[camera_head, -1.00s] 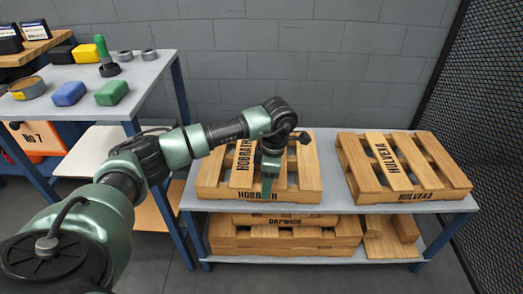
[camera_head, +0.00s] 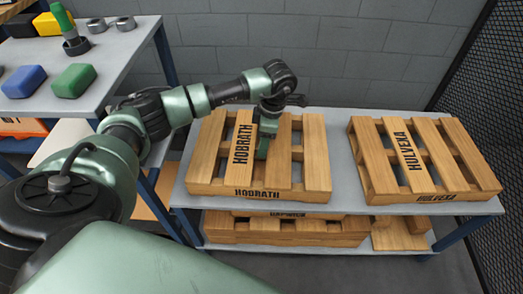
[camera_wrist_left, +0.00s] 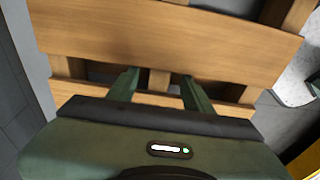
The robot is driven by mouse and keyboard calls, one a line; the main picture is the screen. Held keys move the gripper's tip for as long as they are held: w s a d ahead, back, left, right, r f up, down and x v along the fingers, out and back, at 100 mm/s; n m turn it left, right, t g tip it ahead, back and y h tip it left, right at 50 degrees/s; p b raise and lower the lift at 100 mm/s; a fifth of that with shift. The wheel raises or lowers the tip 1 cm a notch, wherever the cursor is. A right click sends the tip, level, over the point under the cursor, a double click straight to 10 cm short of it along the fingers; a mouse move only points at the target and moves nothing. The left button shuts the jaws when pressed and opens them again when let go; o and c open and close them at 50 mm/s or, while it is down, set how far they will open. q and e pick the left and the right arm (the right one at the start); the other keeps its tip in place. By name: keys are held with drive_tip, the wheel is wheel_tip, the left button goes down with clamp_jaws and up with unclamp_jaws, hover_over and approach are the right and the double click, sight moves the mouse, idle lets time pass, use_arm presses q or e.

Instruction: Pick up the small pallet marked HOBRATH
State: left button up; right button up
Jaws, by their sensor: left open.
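The small wooden pallet marked HOBRATH (camera_head: 314,160) lies flat on the left of the grey shelf's top, its name on a slat and on the front edge. My left gripper (camera_head: 262,150) points down over its middle, just right of the lettered slat. In the left wrist view the open fingers (camera_wrist_left: 160,88) are over a gap between slats of the pallet (camera_wrist_left: 165,35), with a short wooden piece showing between them. I cannot tell how deep the fingertips are. My right gripper is not in view.
A pallet marked HULVEXA (camera_head: 375,160) lies to the right on the grey shelf (camera_head: 338,185). More pallets (camera_head: 285,232) are stacked on the lower shelf. A table (camera_head: 120,55) at left holds blue, green and yellow blocks. A mesh panel (camera_head: 495,110) stands at right.

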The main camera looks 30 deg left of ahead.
use_arm(q)
drive_tip(key=f, duration=0.3)
drive_tip(key=shift+s+a+f, duration=0.1)
drive_tip(key=shift+s+a, duration=0.05)
drive_tip(key=shift+a, duration=0.1)
clamp_jaws()
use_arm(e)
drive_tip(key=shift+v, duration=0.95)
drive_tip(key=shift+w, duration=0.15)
use_arm(q)
drive_tip(key=shift+w+r, duration=0.2)
